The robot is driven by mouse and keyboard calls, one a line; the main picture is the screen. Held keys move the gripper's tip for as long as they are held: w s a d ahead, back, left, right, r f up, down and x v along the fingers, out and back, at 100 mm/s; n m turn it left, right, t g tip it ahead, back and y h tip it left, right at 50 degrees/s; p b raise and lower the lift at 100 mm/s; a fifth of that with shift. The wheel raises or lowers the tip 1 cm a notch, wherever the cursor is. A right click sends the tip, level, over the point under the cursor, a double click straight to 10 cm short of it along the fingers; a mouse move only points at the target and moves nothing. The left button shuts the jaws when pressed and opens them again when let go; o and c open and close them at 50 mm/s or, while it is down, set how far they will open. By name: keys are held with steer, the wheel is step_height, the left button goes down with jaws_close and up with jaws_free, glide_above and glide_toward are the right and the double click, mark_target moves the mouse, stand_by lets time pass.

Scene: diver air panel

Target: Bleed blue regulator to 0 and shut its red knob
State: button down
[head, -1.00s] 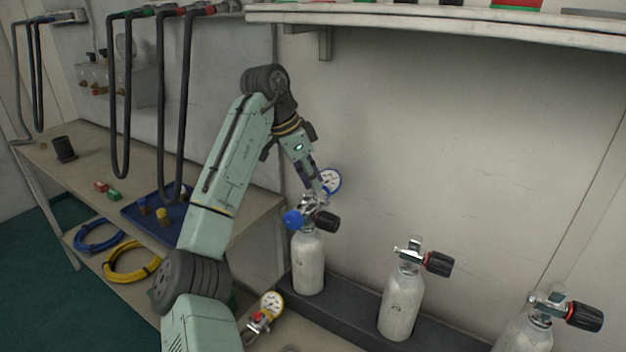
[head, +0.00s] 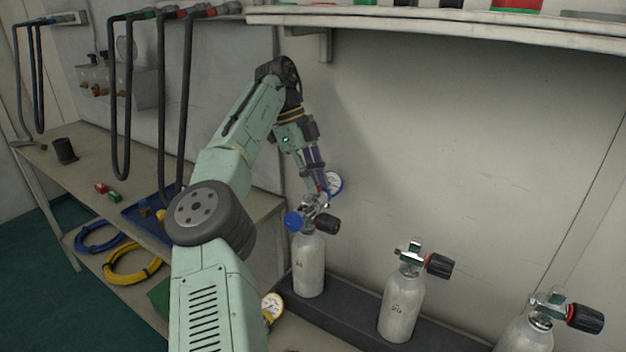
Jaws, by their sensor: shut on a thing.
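The blue regulator (head: 295,221) sits on the valve of the left white cylinder (head: 309,268). Its blue-rimmed gauge (head: 335,182) faces me, but the needle is too small to read. My gripper (head: 319,189) reaches down from above, just left of the gauge, with its fingers shut on the small red knob (head: 323,188). The fingers hide most of the knob, so I cannot tell how far it is turned. The cylinder's black valve handwheel (head: 327,223) sticks out to the right, just below.
Two more cylinders (head: 398,311) with black handwheels stand to the right on a dark rack (head: 350,313). A yellow gauge (head: 272,306) is low, partly behind my arm. A bench (head: 80,163) with hoses above is at left. A shelf (head: 430,22) overhangs; the wall right is clear.

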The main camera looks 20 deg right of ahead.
steer(key=shift+f+m+y, duration=0.1)
steer(key=shift+m+y, duration=0.2)
steer(key=shift+m, duration=0.4)
steer(key=c, duration=1.5)
jaws_free()
steer(key=shift+g, duration=0.3)
